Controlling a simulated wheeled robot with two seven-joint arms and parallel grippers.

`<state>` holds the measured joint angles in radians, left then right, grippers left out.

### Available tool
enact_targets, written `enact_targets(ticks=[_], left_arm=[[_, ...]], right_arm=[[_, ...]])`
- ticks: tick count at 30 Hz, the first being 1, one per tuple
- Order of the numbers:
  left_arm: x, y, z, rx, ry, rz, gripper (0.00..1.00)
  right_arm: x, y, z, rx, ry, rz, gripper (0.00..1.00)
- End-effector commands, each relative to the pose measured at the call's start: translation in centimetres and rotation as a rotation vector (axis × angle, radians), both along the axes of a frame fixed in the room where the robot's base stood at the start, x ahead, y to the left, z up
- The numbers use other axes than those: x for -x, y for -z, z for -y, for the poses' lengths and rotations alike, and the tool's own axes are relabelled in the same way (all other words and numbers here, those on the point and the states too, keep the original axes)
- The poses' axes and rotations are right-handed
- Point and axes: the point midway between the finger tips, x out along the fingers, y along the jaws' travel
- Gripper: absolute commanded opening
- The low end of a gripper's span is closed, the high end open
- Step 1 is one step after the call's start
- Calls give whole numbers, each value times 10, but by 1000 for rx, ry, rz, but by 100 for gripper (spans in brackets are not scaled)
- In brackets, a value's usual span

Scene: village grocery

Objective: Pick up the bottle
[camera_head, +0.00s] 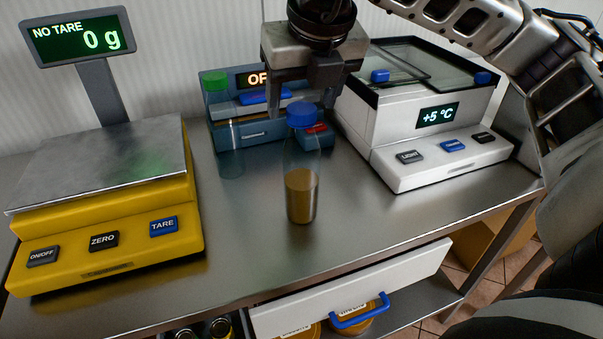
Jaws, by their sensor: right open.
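A clear bottle with a blue cap and brown contents in its lower half (301,190) stands upright on the metal counter. A second clear bottle with a green cap (230,150) stands behind it to the left and looks empty. My right gripper (303,98) points down at the blue-capped bottle's top. Its jaws are open and empty, with the fingertips around the height of the blue cap in the picture. I cannot tell whether a finger touches the cap. My left gripper is not in view.
A yellow scale (105,215) reading 0 g stands at left. A blue device (265,130) sits behind the bottles, and a white cooler box (420,125) reading +5 °C stands at right. Below the counter (250,245), a white drawer (350,290) with a blue handle is partly open.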

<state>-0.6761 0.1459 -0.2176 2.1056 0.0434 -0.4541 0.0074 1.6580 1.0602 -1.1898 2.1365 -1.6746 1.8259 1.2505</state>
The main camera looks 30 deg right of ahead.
Motion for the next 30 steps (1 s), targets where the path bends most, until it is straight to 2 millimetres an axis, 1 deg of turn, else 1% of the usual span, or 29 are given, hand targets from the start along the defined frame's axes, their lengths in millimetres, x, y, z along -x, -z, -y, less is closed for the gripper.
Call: enact_targets(ticks=[2,6,10,13,19,20,21,23,24,26,30], left_arm=[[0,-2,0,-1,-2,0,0],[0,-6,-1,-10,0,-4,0],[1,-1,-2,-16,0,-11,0],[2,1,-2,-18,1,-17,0],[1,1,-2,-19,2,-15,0],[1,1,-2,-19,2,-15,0],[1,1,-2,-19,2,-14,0],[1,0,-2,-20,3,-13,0],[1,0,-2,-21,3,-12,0],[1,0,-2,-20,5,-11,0],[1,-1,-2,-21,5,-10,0]], right_arm=[[-2,7,2,1,2,-3,65],[-10,26,5,1,2,-5,65],[-16,42,7,-1,2,-3,65],[-18,47,7,-1,2,-1,65],[-18,47,7,-1,2,-1,65],[-18,47,7,-1,2,-1,56],[-18,47,7,-1,2,-1,45],[-18,47,7,-1,2,-1,29],[-18,47,7,-1,1,-1,18],[-18,47,7,-1,1,-1,1],[-18,47,6,-1,1,-3,0]])
